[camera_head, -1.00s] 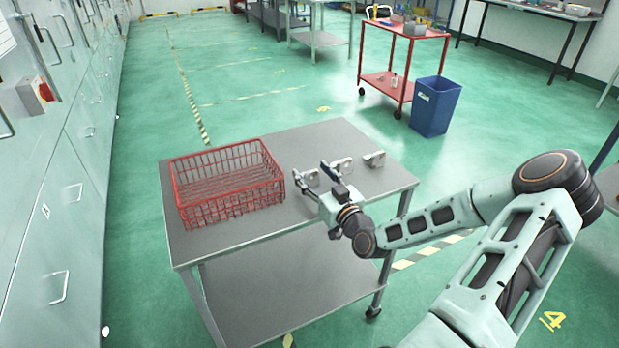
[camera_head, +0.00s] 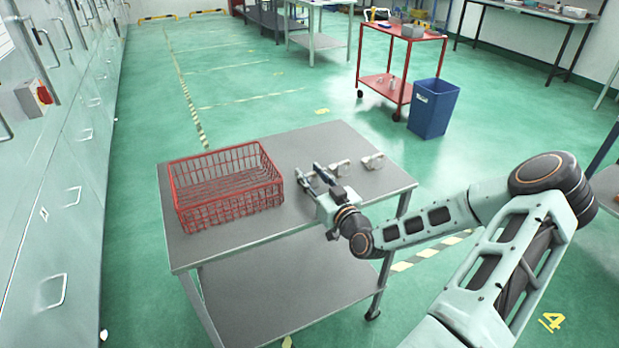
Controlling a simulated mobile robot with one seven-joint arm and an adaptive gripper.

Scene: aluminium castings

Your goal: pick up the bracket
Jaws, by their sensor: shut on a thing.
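Several small grey metal brackets are on the grey table in a short row to the right of the red basket. My gripper (camera_head: 313,176) is low over the table at the left end of that row. It is shut on the leftmost bracket (camera_head: 311,179), which is mostly hidden by the fingers. I cannot tell whether this bracket still touches the table. A second bracket (camera_head: 342,167) lies just right of the gripper, partly behind it. A third bracket (camera_head: 373,161) lies farther right, clear of the gripper.
The red wire basket (camera_head: 226,185) stands on the left part of the table (camera_head: 300,142), close to the gripper and apparently empty. The table's back is clear. A blue bin (camera_head: 433,108) and a red trolley (camera_head: 400,36) stand on the floor behind.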

